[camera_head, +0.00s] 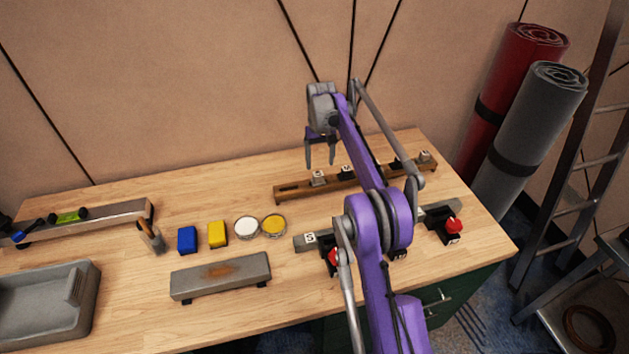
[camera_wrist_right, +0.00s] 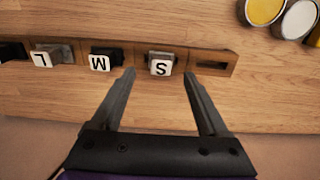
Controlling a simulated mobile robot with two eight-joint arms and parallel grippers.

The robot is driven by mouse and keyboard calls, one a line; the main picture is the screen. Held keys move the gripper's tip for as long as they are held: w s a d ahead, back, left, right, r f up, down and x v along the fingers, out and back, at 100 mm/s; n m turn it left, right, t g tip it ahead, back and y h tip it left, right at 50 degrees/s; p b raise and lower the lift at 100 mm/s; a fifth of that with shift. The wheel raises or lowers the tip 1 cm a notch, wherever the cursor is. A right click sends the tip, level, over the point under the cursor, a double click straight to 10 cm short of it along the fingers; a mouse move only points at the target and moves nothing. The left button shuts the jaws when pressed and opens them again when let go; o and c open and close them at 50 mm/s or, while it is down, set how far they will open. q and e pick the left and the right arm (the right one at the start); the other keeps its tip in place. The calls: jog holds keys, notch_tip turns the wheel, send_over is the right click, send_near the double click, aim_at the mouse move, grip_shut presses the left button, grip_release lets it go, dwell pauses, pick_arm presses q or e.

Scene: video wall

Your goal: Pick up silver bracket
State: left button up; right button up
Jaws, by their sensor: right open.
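A wooden rack (camera_head: 292,191) lies along the back of the workbench and holds small labelled pieces. In the right wrist view, a grey metallic piece labelled S (camera_wrist_right: 161,65) sits in it beside a black piece labelled M (camera_wrist_right: 104,60). A greyish piece labelled L (camera_wrist_right: 48,56) is further left. Which one is the silver bracket is not certain; S and L both look grey. My right gripper (camera_head: 320,158) is open and empty, pointing down over the rack's left part. In the wrist view its fingertips (camera_wrist_right: 160,75) lie either side of the S piece. My left gripper is out of view.
A grey rail (camera_head: 303,243) with red-and-black clamps (camera_head: 453,227) lies in front, partly hidden by my arm. Yellow (camera_head: 273,225) and white (camera_head: 245,228) round tins, a yellow block (camera_head: 217,234), a blue block (camera_head: 187,240) and a rusty grey bar (camera_head: 220,275) stand left.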

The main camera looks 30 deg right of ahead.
aim_at(318, 173)
jog(key=shift+f, duration=0.9)
jog(key=f, duration=0.2)
jog(key=w+f, duration=0.1)
jog(key=f, duration=0.2)
jog(key=shift+f, duration=0.15)
grip_shut()
